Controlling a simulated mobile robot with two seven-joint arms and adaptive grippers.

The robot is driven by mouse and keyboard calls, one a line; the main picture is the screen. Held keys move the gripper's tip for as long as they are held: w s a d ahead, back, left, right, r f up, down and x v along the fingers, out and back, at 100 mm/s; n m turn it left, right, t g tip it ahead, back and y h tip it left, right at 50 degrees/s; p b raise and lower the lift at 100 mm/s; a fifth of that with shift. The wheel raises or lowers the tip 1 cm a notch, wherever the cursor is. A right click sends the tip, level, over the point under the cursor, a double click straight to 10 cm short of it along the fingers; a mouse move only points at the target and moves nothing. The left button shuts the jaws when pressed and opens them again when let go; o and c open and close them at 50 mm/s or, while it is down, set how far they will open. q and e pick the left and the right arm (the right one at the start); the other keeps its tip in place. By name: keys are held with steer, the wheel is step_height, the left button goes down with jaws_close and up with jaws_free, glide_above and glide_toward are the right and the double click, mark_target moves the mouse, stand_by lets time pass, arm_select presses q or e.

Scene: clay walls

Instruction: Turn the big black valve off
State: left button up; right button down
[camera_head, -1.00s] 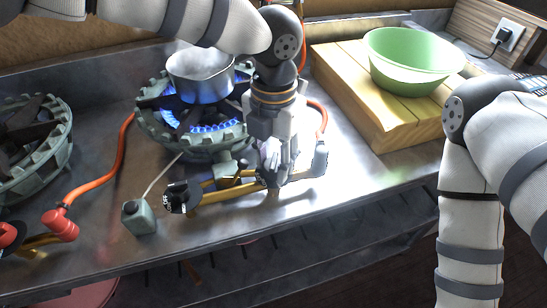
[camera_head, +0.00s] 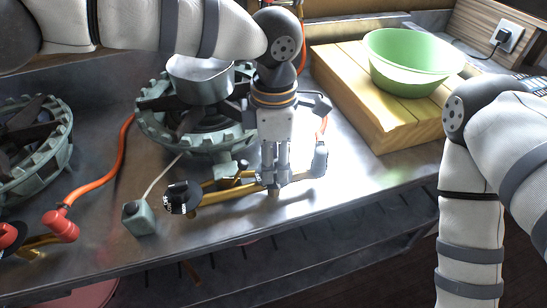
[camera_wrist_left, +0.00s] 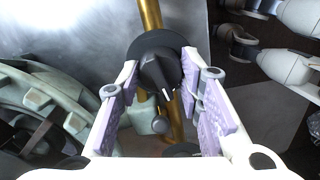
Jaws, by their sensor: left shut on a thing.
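The black valve knob (camera_wrist_left: 160,70) has a round flange and a white pointer line. In the wrist view it sits on a brass pipe between my two finger pads. My left gripper (camera_head: 273,183) is shut on it, pointing down at the front of the right burner (camera_head: 195,143). It also shows in the wrist view (camera_wrist_left: 160,85). In the head view the gripper hides most of this knob. Another black knob with white lettering (camera_head: 180,197) is on the pipework to the left. The right burner shows no flame. My right arm is at the right; its gripper is out of view.
A grey pot (camera_head: 203,80) stands on the right burner. A green bowl (camera_head: 412,60) sits on a wooden board (camera_head: 350,85). A small grey box (camera_head: 139,218), orange hoses (camera_head: 118,165) and a left burner (camera_head: 40,140) are near. The counter's front right is clear.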

arm_select(q)
steer(key=shift+m, duration=0.8)
steer(key=shift+s+m, duration=0.1)
steer(key=shift+m, duration=0.2)
steer(key=o, duration=0.9)
step_height(320, 180, up, 12)
